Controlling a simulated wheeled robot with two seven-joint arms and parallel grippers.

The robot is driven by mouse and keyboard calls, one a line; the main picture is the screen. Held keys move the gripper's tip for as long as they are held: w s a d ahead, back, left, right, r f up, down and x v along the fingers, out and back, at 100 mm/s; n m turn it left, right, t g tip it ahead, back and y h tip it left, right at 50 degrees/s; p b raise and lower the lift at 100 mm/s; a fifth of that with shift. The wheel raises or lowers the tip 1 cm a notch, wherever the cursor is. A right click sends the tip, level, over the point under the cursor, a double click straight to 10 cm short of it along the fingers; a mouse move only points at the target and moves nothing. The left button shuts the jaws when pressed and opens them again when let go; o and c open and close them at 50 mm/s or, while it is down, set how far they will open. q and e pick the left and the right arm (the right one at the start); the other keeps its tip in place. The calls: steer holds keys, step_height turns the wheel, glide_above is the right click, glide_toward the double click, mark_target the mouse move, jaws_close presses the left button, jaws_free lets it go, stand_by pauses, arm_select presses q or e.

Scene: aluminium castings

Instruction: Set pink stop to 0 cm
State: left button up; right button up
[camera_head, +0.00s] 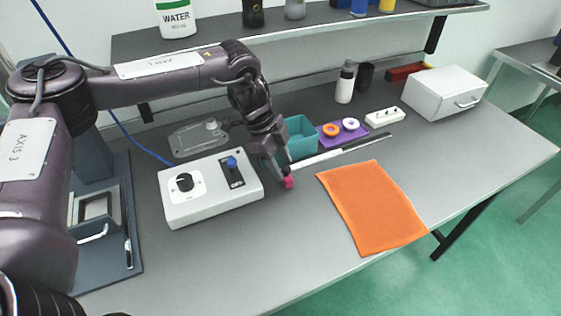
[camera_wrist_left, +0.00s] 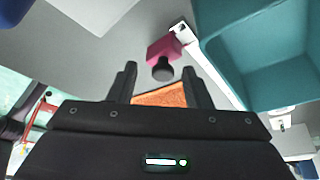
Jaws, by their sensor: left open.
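The pink stop (camera_head: 288,182) shows at the near left end of a thin white and black rail (camera_head: 322,157). In the left wrist view the pink stop (camera_wrist_left: 161,47) sits beside the end of the white rail (camera_wrist_left: 208,71), with a dark round knob (camera_wrist_left: 162,70) facing my gripper. My left gripper (camera_head: 279,172) is right at the stop in the head view, partly covering that end of the rail. In the left wrist view my open left fingers (camera_wrist_left: 159,70) stand on either side of the knob, with gaps showing. No scale marks are readable. My right gripper is not in view.
A teal bin (camera_head: 301,137) stands close behind my left gripper. A white control box (camera_head: 210,187) with knobs is to the left. An orange cloth (camera_head: 371,207) lies to the right. A purple tray (camera_head: 342,133) with rings is behind the rail. The table front is clear.

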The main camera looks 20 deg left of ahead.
arm_select(q)
steer(key=b+v, duration=0.1)
steer(key=v, duration=0.6)
steer(key=shift+a+r, duration=0.2)
steer(key=shift+r, duration=0.15)
